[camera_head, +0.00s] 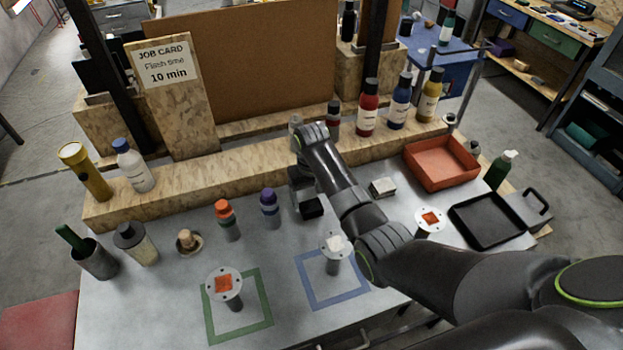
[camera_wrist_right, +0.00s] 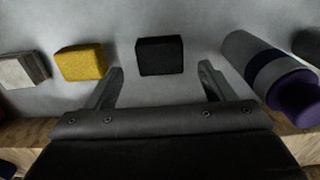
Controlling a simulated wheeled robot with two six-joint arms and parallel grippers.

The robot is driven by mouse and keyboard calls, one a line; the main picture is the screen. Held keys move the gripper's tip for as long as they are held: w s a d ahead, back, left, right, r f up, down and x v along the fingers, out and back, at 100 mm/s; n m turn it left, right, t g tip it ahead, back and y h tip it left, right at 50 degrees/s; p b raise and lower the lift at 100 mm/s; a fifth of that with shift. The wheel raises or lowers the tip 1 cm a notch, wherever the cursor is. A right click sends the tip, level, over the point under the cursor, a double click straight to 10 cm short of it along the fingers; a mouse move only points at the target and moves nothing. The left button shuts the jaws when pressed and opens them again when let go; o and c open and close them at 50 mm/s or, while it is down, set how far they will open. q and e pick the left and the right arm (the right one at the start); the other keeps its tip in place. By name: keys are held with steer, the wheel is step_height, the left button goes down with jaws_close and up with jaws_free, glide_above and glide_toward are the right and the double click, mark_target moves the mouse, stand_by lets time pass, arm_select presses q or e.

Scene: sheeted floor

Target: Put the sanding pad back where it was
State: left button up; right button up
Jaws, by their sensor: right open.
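Small blocks lie on the grey worktable; no label shows which is the sanding pad. A black block (camera_wrist_right: 160,56) lies just ahead of my right gripper (camera_wrist_right: 162,72), between the lines of its two spread fingers. The gripper is open and nothing shows held in it. In the head view the gripper (camera_head: 304,190) is low over the table, beside the black block (camera_head: 312,208), partly covered by my arm. A yellow block (camera_wrist_right: 80,62) and a pale grey block (camera_wrist_right: 24,69) lie beside it in the wrist view. The grey one also shows in the head view (camera_head: 383,187); my arm hides the yellow one.
A purple-capped bottle (camera_head: 270,208) stands close to the gripper, with an orange-capped one (camera_head: 227,220) further left. Flanged posts stand on the green square (camera_head: 240,335) and blue square (camera_head: 338,303). A red tray (camera_head: 440,180) and black tray (camera_head: 488,245) are right. A wooden ledge (camera_head: 215,172) runs behind.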

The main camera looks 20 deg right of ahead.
mark_target(312, 206)
step_height(312, 206, up, 7)
steer(key=shift+b, duration=0.35)
steer(key=shift+d+f, duration=0.1)
steer(key=shift+f, duration=0.05)
